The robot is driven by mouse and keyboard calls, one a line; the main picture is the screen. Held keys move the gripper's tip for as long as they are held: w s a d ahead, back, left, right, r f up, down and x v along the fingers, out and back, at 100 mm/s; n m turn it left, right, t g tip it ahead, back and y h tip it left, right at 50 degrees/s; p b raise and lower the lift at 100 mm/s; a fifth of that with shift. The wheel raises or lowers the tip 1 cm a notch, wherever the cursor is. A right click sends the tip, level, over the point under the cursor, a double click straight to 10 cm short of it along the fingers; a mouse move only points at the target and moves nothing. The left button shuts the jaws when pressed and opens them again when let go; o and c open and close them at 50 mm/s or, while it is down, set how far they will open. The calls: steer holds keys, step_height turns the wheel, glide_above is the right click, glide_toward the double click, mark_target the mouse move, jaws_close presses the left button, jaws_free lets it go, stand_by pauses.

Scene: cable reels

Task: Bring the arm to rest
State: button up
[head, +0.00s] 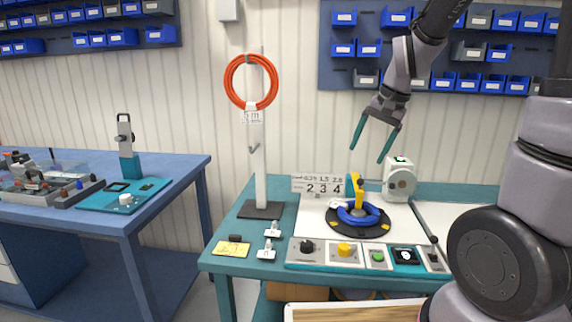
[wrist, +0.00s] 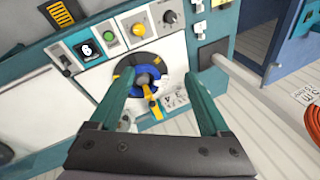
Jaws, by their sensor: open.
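My gripper (head: 374,142) is raised above the teal workbench (head: 226,258) in the head view. Its two teal fingers are spread wide with nothing between them. In the wrist view my gripper (wrist: 162,112) also shows open and empty. Below it is a black turntable (head: 336,230) with a coil of blue cable (head: 372,218) and a yellow arm (head: 355,190) on it. The blue cable (wrist: 146,70) and the yellow arm (wrist: 147,88) also show between the fingers in the wrist view. The gripper is clear of them and touches nothing that I can see.
An orange cable coil (head: 231,82) hangs on a white post (head: 261,175) at the bench's left. A control panel (head: 316,257) with knobs and buttons lines the front edge. A white machine (head: 400,181) stands behind the turntable. Blue bins (head: 397,17) hang on the wall. A blue table (head: 190,170) is at left.

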steer(key=s+d+r+n+t, duration=0.1)
steer(key=s+r+t, duration=0.1)
steer(key=s+r, duration=0.4)
steer(key=s+d+r+t, duration=0.2)
steer(key=s+r, duration=0.4)
steer(key=s, duration=0.2)
steer(key=shift+s+d+r+n+h, duration=0.2)
steer(key=shift+d+r+n+h, duration=0.1)
steer(key=shift+n, duration=0.1)
